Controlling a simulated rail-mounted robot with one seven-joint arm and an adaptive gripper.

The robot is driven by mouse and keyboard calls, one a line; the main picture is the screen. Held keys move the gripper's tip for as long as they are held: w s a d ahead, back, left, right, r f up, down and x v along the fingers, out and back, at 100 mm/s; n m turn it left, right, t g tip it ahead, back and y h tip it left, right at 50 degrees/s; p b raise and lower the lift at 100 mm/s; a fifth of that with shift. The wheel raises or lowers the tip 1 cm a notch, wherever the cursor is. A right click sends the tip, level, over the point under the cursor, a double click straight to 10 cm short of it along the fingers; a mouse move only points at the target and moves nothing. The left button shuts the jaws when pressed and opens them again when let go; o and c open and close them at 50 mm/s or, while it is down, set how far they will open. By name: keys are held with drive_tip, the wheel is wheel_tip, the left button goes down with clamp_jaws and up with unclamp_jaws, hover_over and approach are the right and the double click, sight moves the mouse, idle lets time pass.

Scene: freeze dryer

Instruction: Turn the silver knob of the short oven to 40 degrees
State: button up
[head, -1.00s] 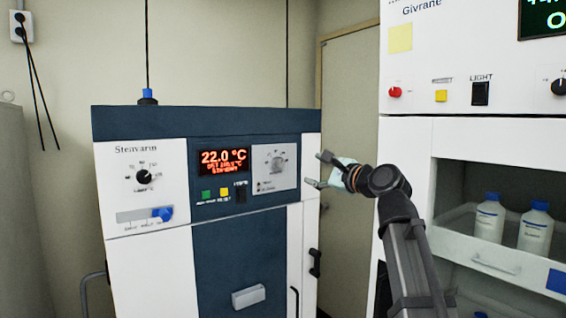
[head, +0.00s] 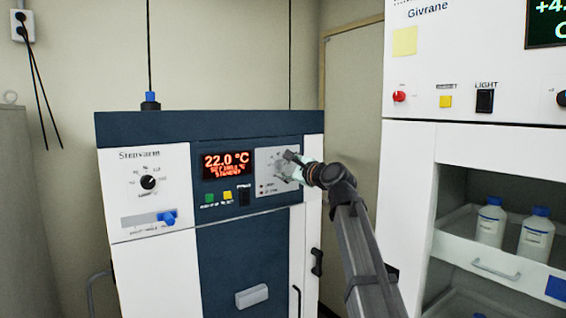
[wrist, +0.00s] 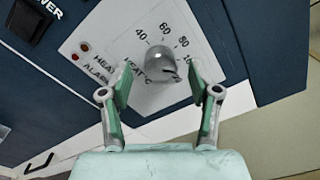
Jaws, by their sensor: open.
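The short oven (head: 250,245), blue and white, stands left of centre in the head view; its red display (head: 226,164) reads 22.0 °C. The silver knob (wrist: 160,62) sits on a pale dial plate with marks 40, 60, 80 and more around it. A small dark mark shows on the knob's lower right. My gripper (wrist: 159,82) is open, its green-padded fingers on the left and right of the knob. I cannot tell whether they touch it. In the head view my gripper (head: 285,167) is in front of the dial plate and mostly hides the knob.
A black knob (head: 148,182) and a blue slider (head: 168,218) are on the oven's left panel. Green and yellow buttons and a black power switch lie below the display. A tall white unit (head: 408,170) with bottles in a drawer stands right of my arm.

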drive_tip(key=shift+x, duration=1.25)
drive_tip(key=shift+c, duration=0.4)
drive_tip(key=c, duration=1.1)
